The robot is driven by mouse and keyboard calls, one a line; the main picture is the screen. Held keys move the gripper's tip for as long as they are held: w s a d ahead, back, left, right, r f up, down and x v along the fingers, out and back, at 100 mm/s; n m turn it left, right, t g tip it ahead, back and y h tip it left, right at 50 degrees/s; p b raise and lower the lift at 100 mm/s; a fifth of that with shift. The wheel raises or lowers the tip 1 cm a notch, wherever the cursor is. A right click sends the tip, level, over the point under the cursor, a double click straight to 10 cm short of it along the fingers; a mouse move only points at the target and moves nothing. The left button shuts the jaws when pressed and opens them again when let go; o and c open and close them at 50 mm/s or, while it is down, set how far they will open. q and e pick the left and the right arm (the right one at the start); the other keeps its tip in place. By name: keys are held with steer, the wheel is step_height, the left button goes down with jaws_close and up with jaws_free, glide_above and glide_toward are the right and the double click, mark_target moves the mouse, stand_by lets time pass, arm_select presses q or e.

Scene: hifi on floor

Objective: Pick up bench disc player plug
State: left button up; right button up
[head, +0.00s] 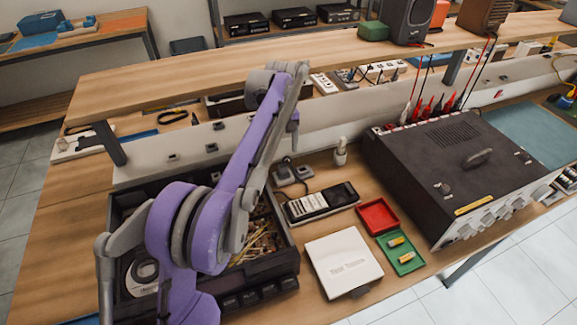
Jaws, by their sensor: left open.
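The bench disc player appears to be the open black case (283,265) at the front left, with a disc and loose wires inside. Two small grey blocks, which look like plugs (284,175), lie on the bench behind it with a dark cable; I cannot tell for certain which is the player's. My left arm, purple and grey, reaches over the case. My left gripper (294,137) is small in view, above the bench behind the case and near the grey blocks. It is open and seems empty. My arm hides part of the case. My right gripper is not in view.
A black handheld meter (322,203), a white box (344,262), a red tray (378,216) and a green tray (401,251) lie right of the case. A large black power unit (465,165) stands further right. A raised shelf (180,85) spans the back.

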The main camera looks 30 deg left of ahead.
mark_target(283, 165)
arm_select(q)
steer(key=shift+w+a+f, duration=0.15)
steer(key=shift+a+f, duration=0.05)
steer(key=shift+f, duration=0.35)
steer(key=f, duration=0.6)
steer(key=shift+s+d+f+b, duration=0.15)
steer(key=shift+s+f+b, duration=0.1)
steer(key=shift+f+b, duration=0.05)
jaws_close()
